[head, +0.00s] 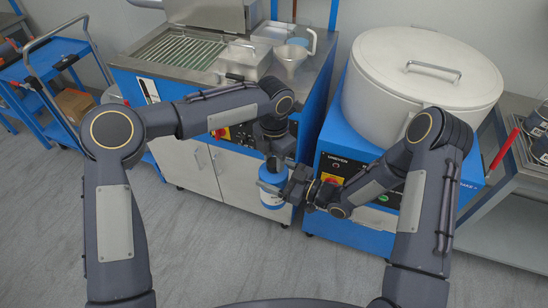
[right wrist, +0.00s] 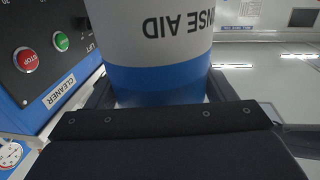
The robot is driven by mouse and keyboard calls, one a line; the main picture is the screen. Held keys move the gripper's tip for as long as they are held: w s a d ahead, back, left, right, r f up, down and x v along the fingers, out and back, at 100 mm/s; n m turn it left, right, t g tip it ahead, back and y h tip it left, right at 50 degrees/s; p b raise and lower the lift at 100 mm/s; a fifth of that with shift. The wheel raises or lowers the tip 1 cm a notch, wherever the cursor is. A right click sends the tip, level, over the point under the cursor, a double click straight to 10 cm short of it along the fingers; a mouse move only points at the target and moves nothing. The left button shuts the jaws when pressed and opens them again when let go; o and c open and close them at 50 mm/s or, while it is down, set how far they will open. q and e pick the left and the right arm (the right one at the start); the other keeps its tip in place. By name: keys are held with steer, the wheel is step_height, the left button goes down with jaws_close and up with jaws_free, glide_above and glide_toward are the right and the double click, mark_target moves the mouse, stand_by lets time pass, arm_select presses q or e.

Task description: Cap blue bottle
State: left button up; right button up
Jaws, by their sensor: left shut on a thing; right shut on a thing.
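The blue bottle (head: 271,193) has a white label and is held upright in the air in front of the cleaner machine. My right gripper (head: 284,187) comes from the right and is shut around its body. In the right wrist view the bottle (right wrist: 160,75) fills the space between the fingers, with a blue band and upside-down lettering ending in "NSE AID". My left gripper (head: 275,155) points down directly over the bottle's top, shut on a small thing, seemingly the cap. The fingers hide most of it, and I cannot tell whether it touches the bottle's neck.
Behind stands the blue and steel cleaner (head: 205,165) with a basket and metal containers on top. A large white lidded drum (head: 380,75) on a blue base is to its right. A blue cart (head: 55,60) is at the left and a steel bench (head: 510,215) at the right. The foreground floor is clear.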

arm_select(q)
steer(key=o, duration=0.9)
steer(key=shift+o, duration=0.2)
steer(key=shift+r, duration=2.3)
steer(key=shift+c, duration=0.4)
